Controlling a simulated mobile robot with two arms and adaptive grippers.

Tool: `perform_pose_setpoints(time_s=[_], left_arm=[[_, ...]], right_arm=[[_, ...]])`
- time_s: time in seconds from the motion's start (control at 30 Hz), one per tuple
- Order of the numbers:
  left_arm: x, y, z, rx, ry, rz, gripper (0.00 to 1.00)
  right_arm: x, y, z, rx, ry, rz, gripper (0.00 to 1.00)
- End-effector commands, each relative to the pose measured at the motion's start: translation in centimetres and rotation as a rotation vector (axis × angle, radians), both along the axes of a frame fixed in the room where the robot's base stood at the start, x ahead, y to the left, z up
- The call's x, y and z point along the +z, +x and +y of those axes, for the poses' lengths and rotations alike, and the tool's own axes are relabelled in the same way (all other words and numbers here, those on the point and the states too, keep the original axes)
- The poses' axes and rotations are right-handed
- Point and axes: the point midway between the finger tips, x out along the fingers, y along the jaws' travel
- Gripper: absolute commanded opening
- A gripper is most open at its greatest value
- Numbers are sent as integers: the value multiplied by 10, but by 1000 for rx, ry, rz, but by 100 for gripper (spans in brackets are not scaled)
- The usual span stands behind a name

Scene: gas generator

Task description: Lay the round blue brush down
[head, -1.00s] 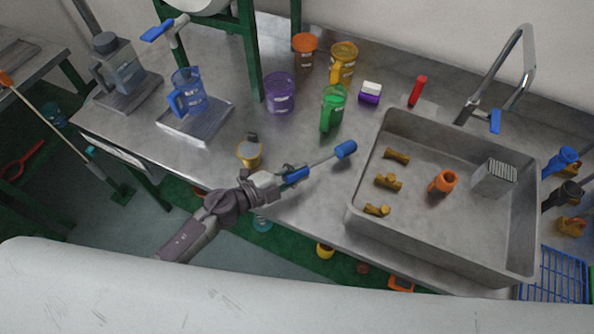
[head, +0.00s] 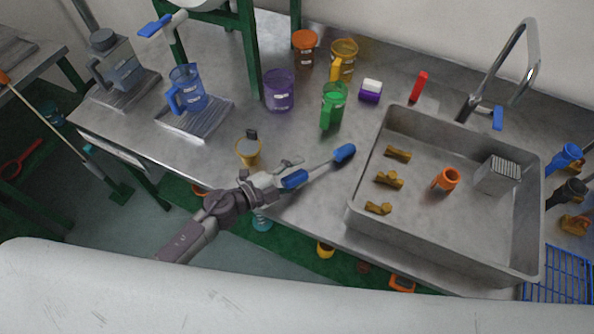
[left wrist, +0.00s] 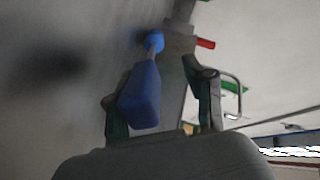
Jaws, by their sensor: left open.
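The round blue brush (head: 319,167) has a blue handle, a thin pale shaft and a blue round head. In the head view it lies on or very near the metal counter, left of the sink, its head toward the upper right. My left gripper (head: 286,178) is at the handle end, with its fingers spread apart. In the left wrist view the brush handle (left wrist: 141,97) is between the open fingers of my left gripper (left wrist: 160,100), with the round head beyond it. Whether the handle touches a finger is unclear. My right gripper is not in view.
The grey sink (head: 450,235) holds several brass pieces, an orange cup (head: 446,179) and a grater-like block (head: 497,176). A yellow cup (head: 249,152) stands close to my left gripper. Purple (head: 279,91) and green (head: 333,106) jugs stand behind; counter between them and the brush is bare.

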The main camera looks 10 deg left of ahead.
Motion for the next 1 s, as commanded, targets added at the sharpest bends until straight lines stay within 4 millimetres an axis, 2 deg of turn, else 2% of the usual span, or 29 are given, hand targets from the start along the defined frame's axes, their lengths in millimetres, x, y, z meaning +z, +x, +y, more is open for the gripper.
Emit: perform_pose_setpoints(time_s=[0.6, 0.77, 1.0], left_arm=[[18, -71, 78, 1, 1, 2, 53], [21, -77, 86, 0, 1, 1, 53], [21, -78, 87, 0, 0, 0, 53]], right_arm=[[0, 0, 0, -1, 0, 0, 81], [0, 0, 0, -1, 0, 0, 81], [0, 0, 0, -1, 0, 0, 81]])
